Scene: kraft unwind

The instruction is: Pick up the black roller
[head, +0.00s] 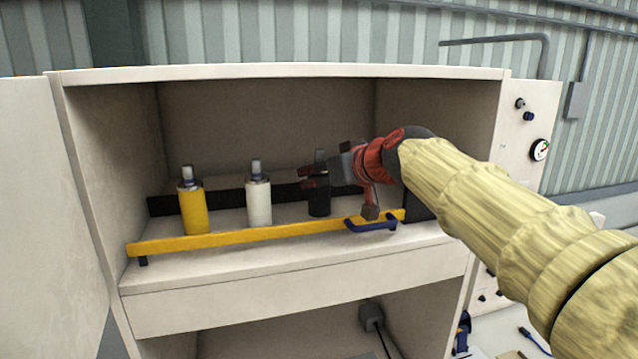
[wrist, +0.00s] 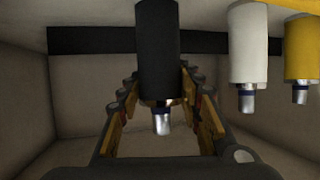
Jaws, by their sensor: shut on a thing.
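The black roller (head: 319,202) stands upright in the cabinet, to the right of the white roller (head: 258,202) and the yellow roller (head: 193,208). My gripper (head: 313,177) reaches in from the right and is shut on the black roller near its upper part. In the wrist view the black roller (wrist: 158,45) lies between the two fingers (wrist: 163,118), its metal tip pointing toward the palm. The white roller (wrist: 248,45) and the yellow roller (wrist: 302,48) show beside it. The fingers partly hide the roller in the head view.
A yellow rail (head: 235,236) runs along the shelf front, before the rollers. A blue handle (head: 371,225) sits at its right end. A black strip (head: 226,196) runs behind the rollers. The cabinet's side walls and top enclose the space.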

